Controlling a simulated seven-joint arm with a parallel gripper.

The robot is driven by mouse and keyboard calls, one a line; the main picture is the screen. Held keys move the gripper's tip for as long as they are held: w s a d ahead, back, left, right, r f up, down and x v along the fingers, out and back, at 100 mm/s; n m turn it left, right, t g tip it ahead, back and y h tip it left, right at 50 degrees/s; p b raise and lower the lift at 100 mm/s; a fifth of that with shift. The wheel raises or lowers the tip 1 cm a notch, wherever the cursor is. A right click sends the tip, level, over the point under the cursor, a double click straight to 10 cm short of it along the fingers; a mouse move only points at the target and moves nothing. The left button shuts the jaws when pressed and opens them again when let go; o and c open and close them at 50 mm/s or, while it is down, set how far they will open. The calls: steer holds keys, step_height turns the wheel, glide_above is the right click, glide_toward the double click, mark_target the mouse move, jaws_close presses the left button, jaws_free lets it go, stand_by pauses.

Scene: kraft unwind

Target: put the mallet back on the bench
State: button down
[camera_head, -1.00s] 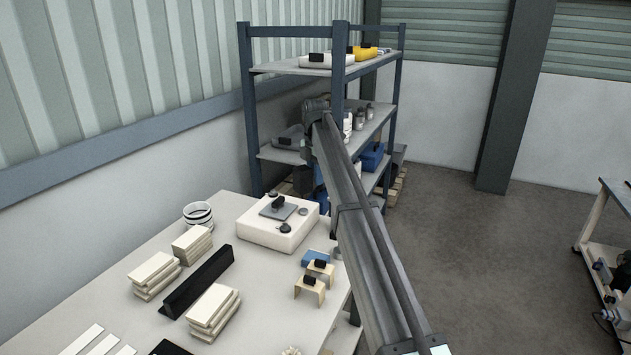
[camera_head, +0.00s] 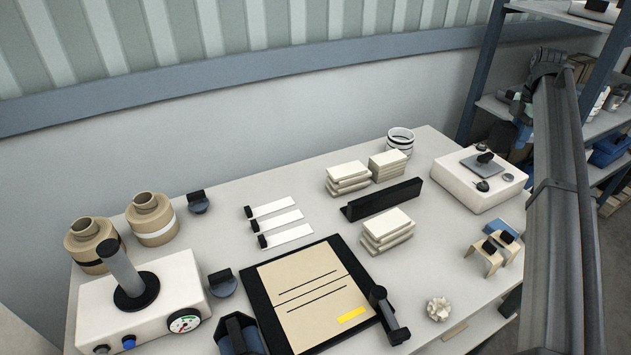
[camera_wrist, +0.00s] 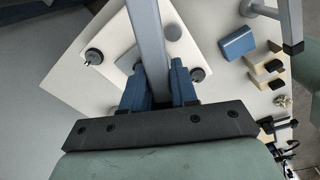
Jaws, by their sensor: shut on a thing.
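My gripper (camera_wrist: 160,92) shows in the wrist view with its blue fingers shut on a straight grey bar (camera_wrist: 148,35), which I take for the mallet's handle. The mallet's head cannot be made out. In the head view my gripper (camera_head: 521,132) hangs at the right, above and beyond the bench's right end, small and partly merged with the shelf behind it. The bench (camera_head: 330,222) has a pale top. The white box with dark knobs (camera_head: 458,182) at its right end also shows below the fingers in the wrist view (camera_wrist: 75,78).
Tan stands (camera_head: 486,258) and a blue block (camera_head: 501,229) are near the right edge. White stacks (camera_head: 386,232), a black bar (camera_head: 383,200) and a framed tan sheet (camera_head: 310,290) fill the middle. The shelf unit (camera_head: 482,75) stands behind right. Bare bench top lies right of the stacks.

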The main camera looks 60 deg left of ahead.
steer(key=s+a+f+n, duration=0.1)
steer(key=s+a+n, duration=0.1)
steer(key=s+a, duration=1.1)
steer(key=s+a+f+n, duration=0.15)
steer(key=s+a, duration=0.45)
steer(key=s, duration=0.7)
steer(key=s+a+f+n, duration=0.15)
steer(key=s+a, duration=0.45)
steer(key=s, duration=0.6)
steer(key=s+a+f+n, duration=0.15)
steer(key=s+a, duration=0.45)
steer(key=s, duration=0.7)
steer(key=shift+m, duration=0.65)
steer(key=shift+w+a+f, duration=0.1)
steer(key=shift+a+f, duration=0.05)
steer(key=shift+f, duration=2.3)
steer(key=shift+w+a+f, duration=0.1)
steer(key=shift+a+f, duration=0.05)
steer(key=shift+f, duration=2.3)
steer(key=c, duration=0.9)
jaws_free()
steer(key=shift+f, duration=0.15)
